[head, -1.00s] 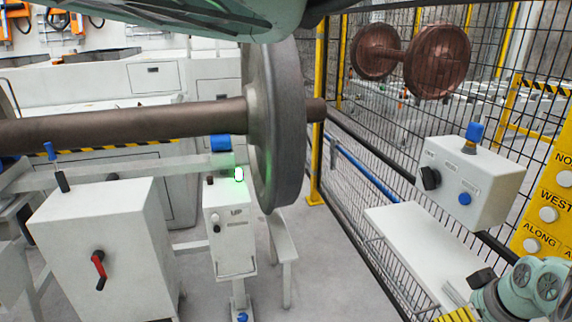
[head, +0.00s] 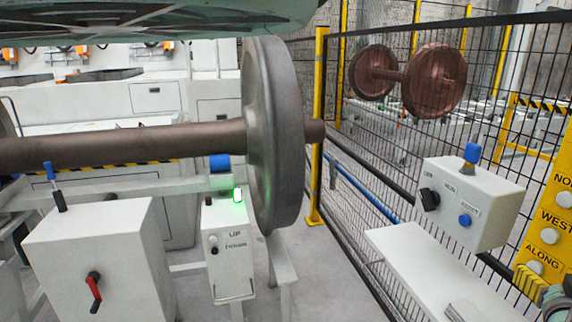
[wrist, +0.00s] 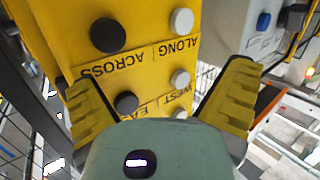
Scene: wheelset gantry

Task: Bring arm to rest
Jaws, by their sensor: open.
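My gripper (wrist: 165,105) shows in the wrist view with its two yellow ridged fingers spread wide apart and nothing between them. Beyond the fingers is the yellow pendant panel (wrist: 140,50) with black and white buttons, its lettering upside down in that view. I cannot tell the exact gap between fingers and panel. In the head view the panel (head: 553,225) stands at the right edge, with "WEST" and "ALONG" legible.
A grey wheelset (head: 272,140) with a brown axle spans the left. A white control box (head: 470,200) with a blue-topped switch stands above a white shelf (head: 430,265). A mesh fence (head: 400,150) runs behind. A white cabinet with a red handle (head: 93,285) is lower left.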

